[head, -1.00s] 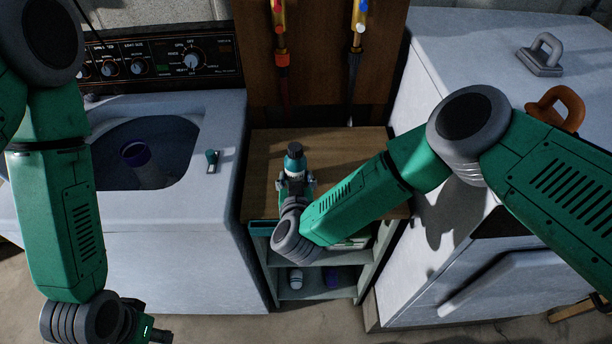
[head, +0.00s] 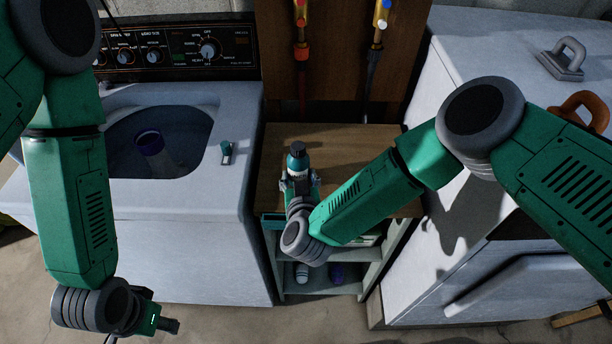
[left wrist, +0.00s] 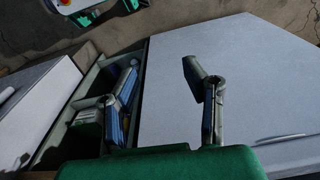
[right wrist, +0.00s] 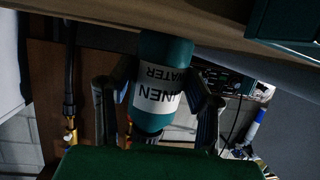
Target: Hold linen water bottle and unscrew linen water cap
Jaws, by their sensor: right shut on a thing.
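The linen water bottle (head: 299,168) is teal with a white label and stands upright at the wooden shelf top. Its dark cap (head: 298,149) is on top. My right gripper (head: 299,186) is shut around the bottle's body. In the right wrist view the bottle's label (right wrist: 158,88) reads LINEN WATER upside down, between the two fingers. I cannot tell whether the bottle's base touches the shelf top. My left gripper (head: 165,324) is low at the left, in front of the washer, away from the bottle. Its fingers (left wrist: 166,98) are apart and empty.
The shelf top (head: 350,145) is clear around the bottle. Several small items sit on the lower shelf (head: 320,290). The washer (head: 180,240), with a purple-rimmed item (head: 149,140) in its open tub, is left. A white appliance (head: 440,240) is right.

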